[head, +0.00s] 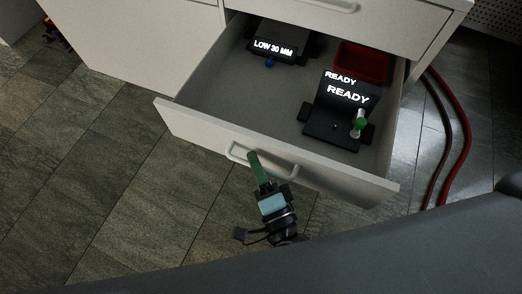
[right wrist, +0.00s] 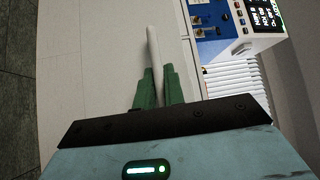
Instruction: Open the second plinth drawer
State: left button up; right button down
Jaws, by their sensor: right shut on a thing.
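The white drawer (head: 285,156) stands pulled well out of the white cabinet in the head view, its inside in plain sight. A white bar handle (head: 236,153) is on its front, and the handle also shows in the right wrist view (right wrist: 153,50). My right gripper (head: 254,160) is at the handle with its green fingers. In the right wrist view the right gripper (right wrist: 156,82) is shut on the handle, with one finger on either side. My left gripper is not in view.
Inside the drawer are a black device reading "LOW 30 MM" (head: 272,48), a black device reading "READY" (head: 345,95) with a green-knobbed lever, and a red tray (head: 362,66). Red hoses (head: 462,135) run along the floor at right. Tiled floor (head: 100,160) lies clear at left.

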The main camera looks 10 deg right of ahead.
jog(key=shift+s+a, duration=0.15)
jog(key=shift+s, duration=0.05)
jog(key=c, duration=1.5)
grip_release()
jog(key=shift+s, duration=0.1)
